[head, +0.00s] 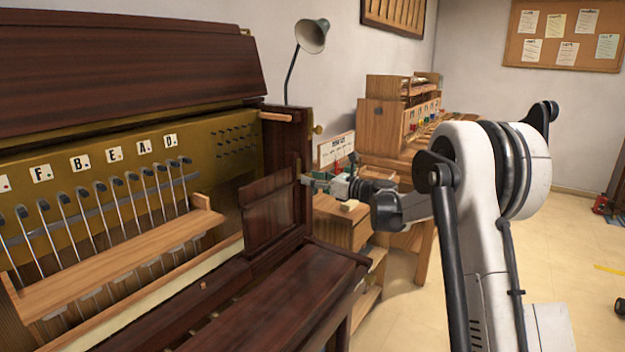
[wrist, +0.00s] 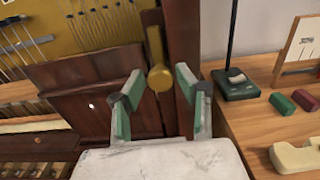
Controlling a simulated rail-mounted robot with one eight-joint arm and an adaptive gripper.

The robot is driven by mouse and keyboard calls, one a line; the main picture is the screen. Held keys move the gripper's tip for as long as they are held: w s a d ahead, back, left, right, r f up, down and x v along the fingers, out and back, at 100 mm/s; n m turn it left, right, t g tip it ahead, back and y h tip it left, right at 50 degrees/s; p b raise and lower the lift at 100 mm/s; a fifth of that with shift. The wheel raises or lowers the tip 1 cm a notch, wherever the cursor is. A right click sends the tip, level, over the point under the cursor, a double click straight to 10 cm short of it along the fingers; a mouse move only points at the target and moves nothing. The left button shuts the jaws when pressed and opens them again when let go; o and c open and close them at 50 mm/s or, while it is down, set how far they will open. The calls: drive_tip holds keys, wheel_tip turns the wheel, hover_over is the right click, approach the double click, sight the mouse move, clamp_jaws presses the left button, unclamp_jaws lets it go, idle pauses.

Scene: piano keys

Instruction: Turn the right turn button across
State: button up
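The right turn button (wrist: 160,77) shows in the wrist view as a brass piece with a round end and a narrow bar running upward from it. It stands roughly upright beside the dark wooden panel (wrist: 75,75), against the piano's right post. My gripper (wrist: 159,87) is open, with one green-padded finger on each side of the button's round end. No clear contact shows. In the head view my gripper (head: 312,177) is at the piano's right post, just right of the dark panel (head: 267,212). The button cannot be made out clearly there.
A wooden bench (wrist: 270,125) right of the piano holds a black lamp base (wrist: 236,86), green and dark red blocks, and a cream tool (wrist: 297,156). The piano's hammers (head: 100,205) and wooden rail lie to the left. Open floor (head: 575,240) is at the right.

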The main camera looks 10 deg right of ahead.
clamp_jaws()
drive_tip(key=shift+n, duration=0.4)
drive_tip(key=n, duration=1.7)
drive_tip(key=shift+s+a+f, duration=0.15)
drive_tip(key=shift+f, duration=0.05)
drive_tip(key=shift+n, duration=0.3)
drive_tip(key=shift+o, duration=1.7)
unclamp_jaws()
